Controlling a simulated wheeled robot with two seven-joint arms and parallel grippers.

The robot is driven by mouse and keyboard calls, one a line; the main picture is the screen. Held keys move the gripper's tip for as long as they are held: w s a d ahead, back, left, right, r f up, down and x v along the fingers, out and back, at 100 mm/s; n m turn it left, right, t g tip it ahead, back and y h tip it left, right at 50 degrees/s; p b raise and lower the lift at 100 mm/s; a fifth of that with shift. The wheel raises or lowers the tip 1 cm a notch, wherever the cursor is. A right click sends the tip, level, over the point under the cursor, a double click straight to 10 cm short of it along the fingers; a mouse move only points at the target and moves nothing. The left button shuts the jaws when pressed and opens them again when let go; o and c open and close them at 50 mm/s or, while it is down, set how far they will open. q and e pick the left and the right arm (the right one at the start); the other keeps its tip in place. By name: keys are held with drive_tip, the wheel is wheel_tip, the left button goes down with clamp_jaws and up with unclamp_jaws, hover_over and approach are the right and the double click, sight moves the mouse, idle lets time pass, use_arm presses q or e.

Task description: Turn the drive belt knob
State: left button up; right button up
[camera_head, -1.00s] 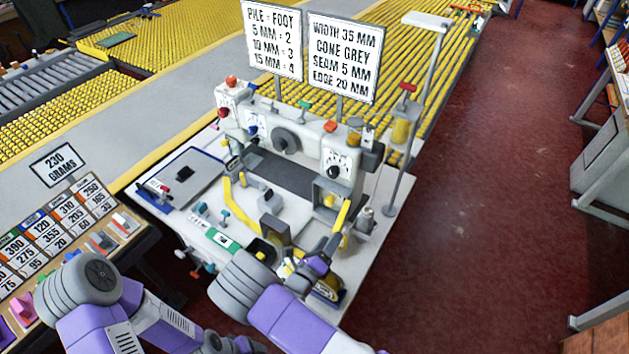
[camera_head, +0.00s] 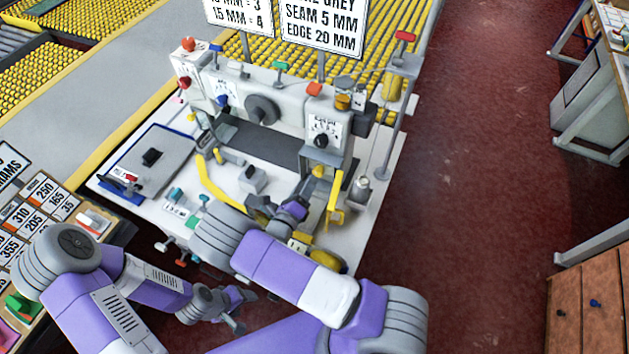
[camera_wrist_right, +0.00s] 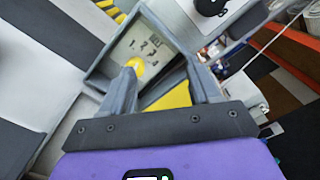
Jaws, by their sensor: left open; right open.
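A yellow knob (camera_wrist_right: 135,66) sits on a pale numbered plate (camera_wrist_right: 145,45) inside a grey recess in the right wrist view. I take it to be the drive belt knob. In the head view a yellow knob (camera_head: 318,171) shows below the black dial (camera_head: 320,141) on the machine's right side. My right gripper (camera_wrist_right: 163,85) is open, its fingers pointing at the recess. The knob appears close to the left finger; I cannot tell whether they touch. In the head view my right gripper (camera_head: 303,197) is at the machine's front. My left gripper (camera_head: 235,318) is open and low, away from the machine.
A yellow curved guide (camera_head: 337,195) stands right of the right gripper, and another yellow guide (camera_head: 215,188) stands to the left. A grey block (camera_head: 252,180) and a thread stand (camera_head: 398,110) are nearby. Red floor (camera_head: 480,170) is clear to the right.

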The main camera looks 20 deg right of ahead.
drive_tip(key=b, duration=0.5)
approach(317, 174)
drive_tip(key=shift+w+d+f, duration=0.15)
drive_tip(key=shift+w+d, duration=0.05)
drive_tip(key=shift+w, duration=0.1)
drive_tip(key=shift+w+d+f+b, duration=0.1)
drive_tip(key=shift+w+d+b, duration=0.05)
drive_tip(key=shift+b, duration=0.2)
drive_tip(key=x, duration=0.7)
drive_tip(key=shift+d, duration=0.1)
drive_tip(key=c, duration=1)
drive_tip(key=shift+c, duration=0.2)
